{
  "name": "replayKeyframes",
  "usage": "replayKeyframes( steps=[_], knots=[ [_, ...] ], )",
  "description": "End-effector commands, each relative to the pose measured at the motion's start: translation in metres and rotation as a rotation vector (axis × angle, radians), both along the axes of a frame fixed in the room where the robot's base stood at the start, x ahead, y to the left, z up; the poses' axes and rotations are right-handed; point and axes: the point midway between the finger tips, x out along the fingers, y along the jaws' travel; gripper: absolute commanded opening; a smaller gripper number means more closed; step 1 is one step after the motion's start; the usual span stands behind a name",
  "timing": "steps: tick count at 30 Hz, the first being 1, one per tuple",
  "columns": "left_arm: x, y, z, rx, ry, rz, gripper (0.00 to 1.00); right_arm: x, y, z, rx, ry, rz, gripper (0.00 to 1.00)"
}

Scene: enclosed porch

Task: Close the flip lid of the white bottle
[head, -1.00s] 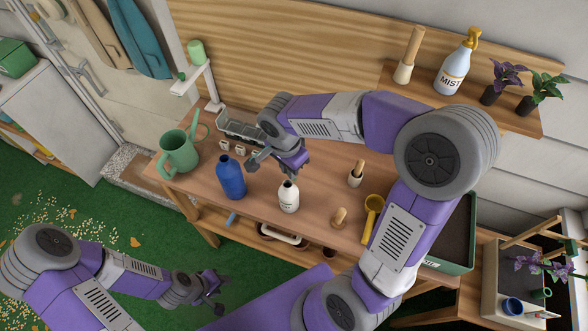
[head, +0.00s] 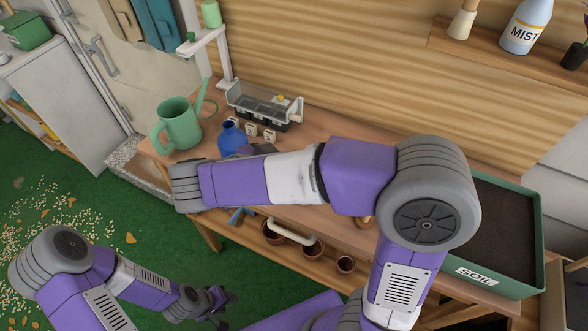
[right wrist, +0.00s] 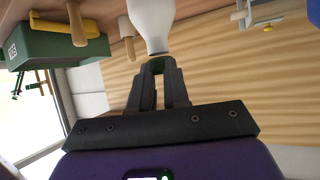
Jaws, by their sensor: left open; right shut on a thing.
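The white bottle (right wrist: 151,20) shows in the right wrist view at the top, upside down in that picture, with its neck end toward my fingers. My right gripper (right wrist: 159,66) is shut at the neck end of the bottle. The fingers cover the top, so I cannot tell how the flip lid stands. My left gripper (head: 222,301) is open and empty, low at the left over the green floor, away from the bench.
A blue bottle (head: 231,138) stands partly behind my right arm. A green watering can (head: 180,124) and a seedling tray (head: 247,109) stand at the bench's left and back. A green soil box (head: 520,285) is at right. Pots (head: 313,248) sit on the lower shelf.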

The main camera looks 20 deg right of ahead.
Motion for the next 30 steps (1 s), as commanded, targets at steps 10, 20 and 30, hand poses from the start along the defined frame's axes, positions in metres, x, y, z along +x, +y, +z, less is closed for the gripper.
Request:
replayKeyframes(
  steps=[10, 20, 30],
  knots=[
    [0.0, 0.0, -0.033, 0.0, 0.0, 0.0, 0.43, -0.002, 0.007, -0.021, -0.246, -0.072, 0.005, 0.0],
    [0.0, 0.0, -0.036, 0.0, 0.0, 0.0, 0.43, -0.002, 0.008, -0.026, -0.359, -0.112, 0.004, 0.0],
    [0.0, 0.0, -0.036, 0.0, 0.0, 0.0, 0.43, -0.002, 0.007, -0.027, -0.378, -0.118, 0.0, 0.0]
  ],
)
